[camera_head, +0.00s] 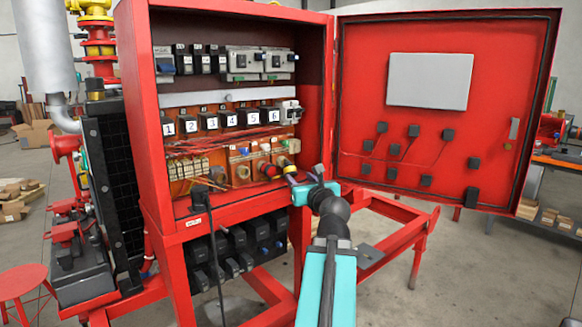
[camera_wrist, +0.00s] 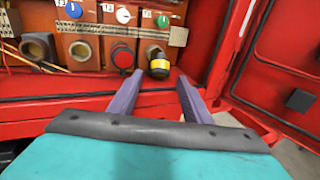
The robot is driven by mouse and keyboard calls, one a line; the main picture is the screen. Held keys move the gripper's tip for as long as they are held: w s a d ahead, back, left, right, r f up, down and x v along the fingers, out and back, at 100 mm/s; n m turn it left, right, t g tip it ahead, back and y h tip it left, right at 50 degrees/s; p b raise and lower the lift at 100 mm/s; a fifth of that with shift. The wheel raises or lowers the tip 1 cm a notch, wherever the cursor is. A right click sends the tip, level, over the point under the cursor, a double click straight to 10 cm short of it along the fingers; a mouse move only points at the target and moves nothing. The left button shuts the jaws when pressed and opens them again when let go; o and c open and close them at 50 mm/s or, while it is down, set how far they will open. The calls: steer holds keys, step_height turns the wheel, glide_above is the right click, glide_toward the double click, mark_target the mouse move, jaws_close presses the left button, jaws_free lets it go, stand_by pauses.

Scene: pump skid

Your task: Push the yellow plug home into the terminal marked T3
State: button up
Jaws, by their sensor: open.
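The yellow plug (camera_wrist: 159,67), a black cylinder with a yellow band, sticks out from the terminal row in the wrist view. It is right of a red round terminal (camera_wrist: 122,56). It also shows in the head view (camera_head: 289,169), partly behind my gripper. My gripper (camera_wrist: 160,77) is open, with one finger on each side of the plug's near end and gaps between. Whether the plug is fully seated is hidden.
The red cabinet (camera_head: 218,208) has its door (camera_head: 365,60) open to the right. Two open round sockets (camera_wrist: 80,50) lie left of the red terminal. Knobs (camera_wrist: 123,15) sit above. Loose red wires (camera_head: 225,140) cross the cabinet. A black cable (camera_head: 215,245) hangs in front.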

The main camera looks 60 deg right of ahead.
mark_target(291, 170)
steer(key=shift+p+x, duration=0.8)
steer(key=shift+p, duration=2)
steer(key=shift+w+d+r, duration=0.1)
steer(key=shift+w, duration=0.05)
steer(key=p+x, duration=0.2)
steer(key=p, duration=0.3)
steer(key=shift+w+d, duration=0.2)
steer(key=shift+p+x, duration=0.45)
steer(key=shift+x, duration=2.35)
steer(key=c, duration=0.9)
steer(key=shift+s+a, duration=0.1)
